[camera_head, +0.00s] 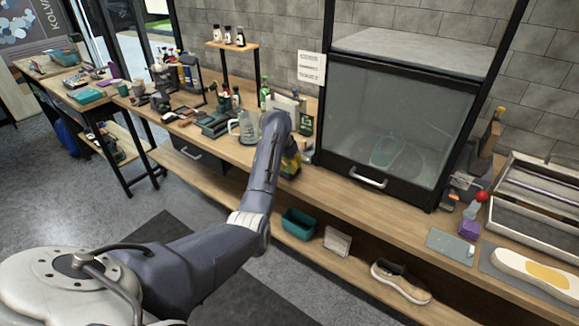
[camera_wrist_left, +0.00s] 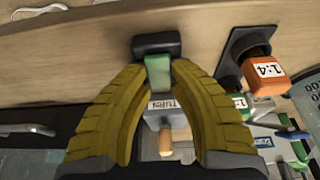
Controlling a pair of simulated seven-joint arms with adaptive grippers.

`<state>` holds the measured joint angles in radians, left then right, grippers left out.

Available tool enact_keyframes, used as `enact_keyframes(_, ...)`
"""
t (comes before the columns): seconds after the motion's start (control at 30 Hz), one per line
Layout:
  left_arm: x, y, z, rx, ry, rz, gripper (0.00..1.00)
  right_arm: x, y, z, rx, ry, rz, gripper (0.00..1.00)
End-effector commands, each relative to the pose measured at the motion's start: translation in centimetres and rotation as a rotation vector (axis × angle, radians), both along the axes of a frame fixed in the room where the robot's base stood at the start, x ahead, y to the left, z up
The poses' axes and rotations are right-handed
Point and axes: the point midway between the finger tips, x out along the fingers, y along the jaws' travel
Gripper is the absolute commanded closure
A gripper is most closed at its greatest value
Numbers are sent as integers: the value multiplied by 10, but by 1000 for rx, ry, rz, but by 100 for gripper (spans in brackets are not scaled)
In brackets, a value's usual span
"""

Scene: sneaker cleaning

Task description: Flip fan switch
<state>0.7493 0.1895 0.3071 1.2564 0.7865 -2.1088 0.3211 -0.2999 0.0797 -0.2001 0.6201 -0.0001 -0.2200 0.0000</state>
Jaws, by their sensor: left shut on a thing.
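My left gripper (camera_wrist_left: 159,75) has yellow ribbed fingers. In the left wrist view their tips close on a small green piece (camera_wrist_left: 158,72) with a black top (camera_wrist_left: 157,45). I cannot tell for sure whether this piece is the fan switch. Just below it, between the fingers, is a grey block (camera_wrist_left: 165,108) with a partly readable label and a wooden knob (camera_wrist_left: 166,140). In the head view my arm hides most of this spot, and the yellow fingers (camera_head: 291,160) show at the bench's front edge, left of the glass-fronted cabinet (camera_head: 400,120). My right gripper is out of view.
An orange block marked 1:4 (camera_wrist_left: 265,75) is right of the fingers. A glass flask (camera_head: 247,128) and several tools stand left of my arm. The cabinet has a front handle (camera_head: 368,178). A green bin (camera_head: 298,223) and a shoe (camera_head: 400,283) lie on the lower shelf.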

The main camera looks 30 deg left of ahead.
Motion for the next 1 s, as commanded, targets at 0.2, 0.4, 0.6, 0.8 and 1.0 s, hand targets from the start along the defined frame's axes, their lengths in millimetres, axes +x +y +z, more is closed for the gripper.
enact_keyframes(0.2, 4, -1, 0, 4, 139, 0, 100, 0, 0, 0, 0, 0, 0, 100)
enact_keyframes(0.4, 5, -1, -1, 11, 244, 0, 100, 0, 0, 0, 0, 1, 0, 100)
enact_keyframes(0.6, 5, -1, -2, 15, 328, 0, 100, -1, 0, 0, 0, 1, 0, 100)
enact_keyframes(0.8, 6, -1, -2, 19, 375, -1, 100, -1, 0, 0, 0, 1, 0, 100)
enact_keyframes(1.0, 5, -1, -3, 21, 387, 0, 100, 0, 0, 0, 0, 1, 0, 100)
